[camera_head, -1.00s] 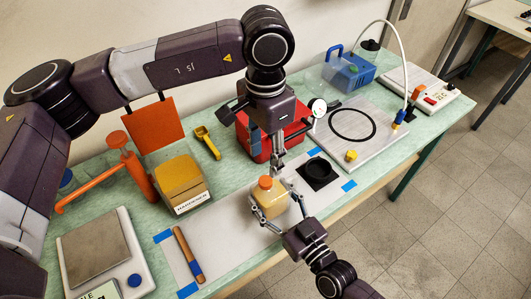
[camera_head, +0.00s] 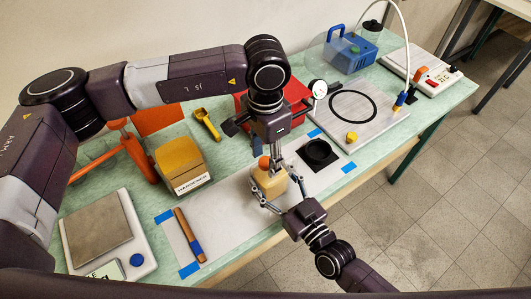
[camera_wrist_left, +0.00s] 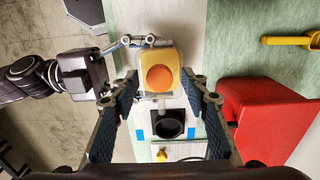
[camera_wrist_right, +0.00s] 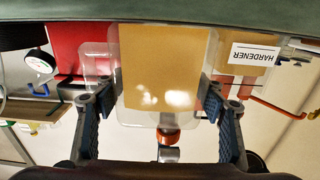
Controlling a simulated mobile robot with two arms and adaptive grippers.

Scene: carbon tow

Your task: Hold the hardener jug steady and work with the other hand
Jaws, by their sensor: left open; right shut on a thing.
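The hardener jug (camera_head: 271,182), a pale yellow container with an orange cap (camera_head: 264,163), stands upright on the white sheet. My right gripper (camera_head: 268,192) is shut on the jug's body; in the right wrist view the jug (camera_wrist_right: 165,65) sits between its fingers. My left gripper (camera_head: 275,151) hangs just above the jug, pointing down and open. In the left wrist view the cap (camera_wrist_left: 160,77) shows between and beyond its spread fingers, with no visible grip on it. The left gripper hides part of the jug's top in the head view.
A yellow box labelled HARDENER (camera_head: 178,158) and an orange tool (camera_head: 135,155) stand at the left. A scale (camera_head: 98,236) and a brown-and-blue handled tool (camera_head: 188,235) lie nearer. A black round holder (camera_head: 318,151) is right of the jug; a red box (camera_head: 243,105) stands behind.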

